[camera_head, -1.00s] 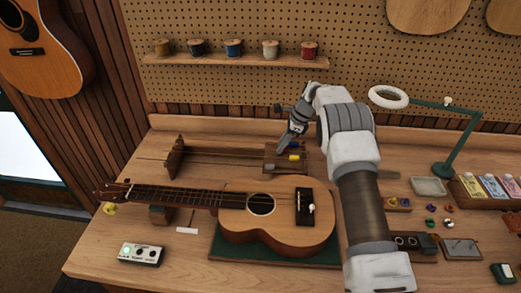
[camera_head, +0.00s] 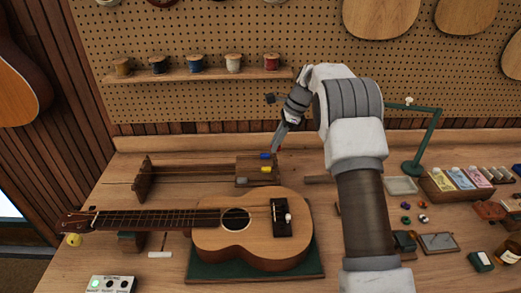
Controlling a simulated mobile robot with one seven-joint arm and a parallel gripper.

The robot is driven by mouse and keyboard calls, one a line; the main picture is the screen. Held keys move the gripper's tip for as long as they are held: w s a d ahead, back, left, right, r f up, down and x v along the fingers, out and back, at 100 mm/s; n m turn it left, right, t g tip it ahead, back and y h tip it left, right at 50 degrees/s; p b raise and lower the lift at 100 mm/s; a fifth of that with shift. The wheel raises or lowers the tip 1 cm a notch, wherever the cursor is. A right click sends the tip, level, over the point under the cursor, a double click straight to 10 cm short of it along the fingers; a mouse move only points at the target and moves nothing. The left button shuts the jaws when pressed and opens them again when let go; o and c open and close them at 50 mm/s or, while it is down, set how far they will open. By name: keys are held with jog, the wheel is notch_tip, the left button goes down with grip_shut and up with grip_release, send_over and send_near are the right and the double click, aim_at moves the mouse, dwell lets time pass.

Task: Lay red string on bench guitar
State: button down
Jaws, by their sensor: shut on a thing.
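The bench guitar (camera_head: 215,240), a small ukulele-like instrument, lies face up on a green mat (camera_head: 200,270), neck to the left. Behind it stands a wooden string rack (camera_head: 145,182) with thin strings stretched across it. Blue (camera_head: 265,156), yellow (camera_head: 266,169) and grey (camera_head: 241,181) tabs show at its right end. I make out no red string or red tab. My gripper (camera_head: 275,151) points down beside the blue tab, at the rack's back right corner. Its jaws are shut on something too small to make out.
A shelf of spools (camera_head: 195,70) hangs on the pegboard behind. A green lamp stand (camera_head: 412,165) rises right of my arm. A tray (camera_head: 401,186), colourful packets (camera_head: 460,178) and small parts lie on the right. A tuner box (camera_head: 108,284) sits at the front left.

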jog(key=s+p+v, duration=0.1)
jog(key=p+v, duration=0.3)
jog(key=v, duration=0.4)
jog(key=shift+s+p, duration=0.25)
jog(key=shift+p, duration=0.05)
jog(key=shift+s+f, duration=0.1)
jog(key=shift+f, duration=0.1)
